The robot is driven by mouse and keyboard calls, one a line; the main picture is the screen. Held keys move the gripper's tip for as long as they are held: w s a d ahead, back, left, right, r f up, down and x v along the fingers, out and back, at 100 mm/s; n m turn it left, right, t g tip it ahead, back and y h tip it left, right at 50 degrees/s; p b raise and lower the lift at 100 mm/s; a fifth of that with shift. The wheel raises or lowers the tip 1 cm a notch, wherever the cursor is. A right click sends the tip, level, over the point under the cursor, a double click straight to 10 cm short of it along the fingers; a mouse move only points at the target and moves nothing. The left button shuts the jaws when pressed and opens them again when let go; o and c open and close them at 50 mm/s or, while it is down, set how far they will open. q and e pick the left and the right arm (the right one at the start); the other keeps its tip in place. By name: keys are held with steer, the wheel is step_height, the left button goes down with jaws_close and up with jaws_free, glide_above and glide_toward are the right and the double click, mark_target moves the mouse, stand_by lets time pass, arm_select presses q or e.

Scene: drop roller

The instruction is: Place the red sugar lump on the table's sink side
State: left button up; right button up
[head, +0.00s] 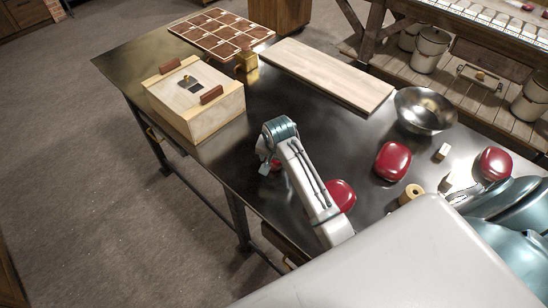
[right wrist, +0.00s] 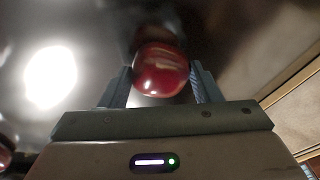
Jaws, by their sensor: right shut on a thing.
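A small, rounded, glossy red lump, which I take as the red sugar lump (right wrist: 160,70), sits between the two fingers of my right gripper (right wrist: 162,92) in the right wrist view. In the head view, my right gripper (head: 267,167) is over the left-middle part of the dark metal table (head: 225,165), near its front edge. Only a bit of the held lump (head: 277,165) shows there. I cannot tell whether it touches the tabletop. No sink is plain in these views. My left gripper is not in view.
Larger red cushion-shaped things lie at the right (head: 392,160), far right (head: 495,163) and beside my arm (head: 341,194). A metal bowl (head: 424,111), small white block (head: 442,151), wooden spool (head: 411,193), plank (head: 325,74), wooden box (head: 195,98) and compartment tray (head: 222,33) stand around.

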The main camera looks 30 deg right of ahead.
steer(key=o, duration=1)
steer(key=shift+f, duration=0.1)
steer(key=shift+o, duration=0.2)
steer(key=v, duration=1.2)
